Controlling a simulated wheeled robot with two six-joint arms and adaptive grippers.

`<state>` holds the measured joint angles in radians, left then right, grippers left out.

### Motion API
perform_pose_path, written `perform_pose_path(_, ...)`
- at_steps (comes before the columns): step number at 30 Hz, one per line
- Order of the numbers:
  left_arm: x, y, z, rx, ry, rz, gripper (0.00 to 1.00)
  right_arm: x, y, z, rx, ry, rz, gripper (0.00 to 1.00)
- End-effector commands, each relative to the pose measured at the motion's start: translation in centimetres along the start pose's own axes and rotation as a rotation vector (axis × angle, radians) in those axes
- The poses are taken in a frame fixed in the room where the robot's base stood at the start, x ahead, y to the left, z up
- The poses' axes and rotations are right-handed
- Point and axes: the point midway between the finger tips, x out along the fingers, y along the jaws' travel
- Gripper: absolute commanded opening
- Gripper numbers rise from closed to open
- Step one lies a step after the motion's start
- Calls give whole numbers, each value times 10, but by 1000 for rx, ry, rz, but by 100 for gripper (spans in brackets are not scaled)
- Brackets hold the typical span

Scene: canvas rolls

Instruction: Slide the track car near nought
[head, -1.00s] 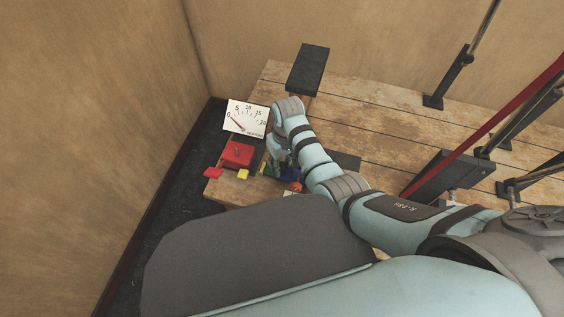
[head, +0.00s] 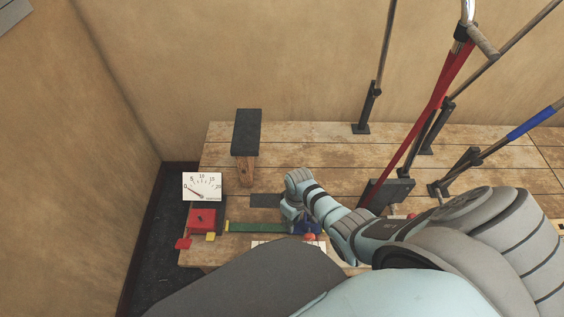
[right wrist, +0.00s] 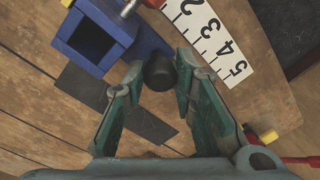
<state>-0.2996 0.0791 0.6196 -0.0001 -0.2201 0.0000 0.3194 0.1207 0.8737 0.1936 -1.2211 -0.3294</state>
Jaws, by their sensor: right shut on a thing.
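The blue track car (head: 311,228) sits at the right part of the green track (head: 257,228), partly hidden by my right gripper (head: 298,221). My right gripper (right wrist: 158,74) is shut on a black knob (right wrist: 160,72) beside the block. A white number scale (right wrist: 210,38) runs alongside, showing 2 to 5; nought is out of that view. In the head view its figures (head: 268,243) are too small to read. My left gripper is not in view.
A red box (head: 202,219) and a white dial (head: 203,186), its needle close to 0, stand at the left end. A dark plate (head: 265,200) lies behind the track. Upright posts with rods and a red bar (head: 425,115) stand at the right.

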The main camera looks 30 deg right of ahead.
Motion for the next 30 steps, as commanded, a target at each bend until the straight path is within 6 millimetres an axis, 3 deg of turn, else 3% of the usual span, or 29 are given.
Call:
perform_pose_path(9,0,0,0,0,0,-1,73,1,0,0,0,2,-1,0)
perform_pose_path(10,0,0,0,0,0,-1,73,1,0,0,0,2,-1,28)
perform_pose_path(14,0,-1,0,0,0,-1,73,1,0,0,0,2,-1,46)
perform_pose_path(24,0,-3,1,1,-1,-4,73,-3,1,0,0,2,0,46)
perform_pose_path(30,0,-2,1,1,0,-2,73,-37,1,-1,-1,6,1,46)
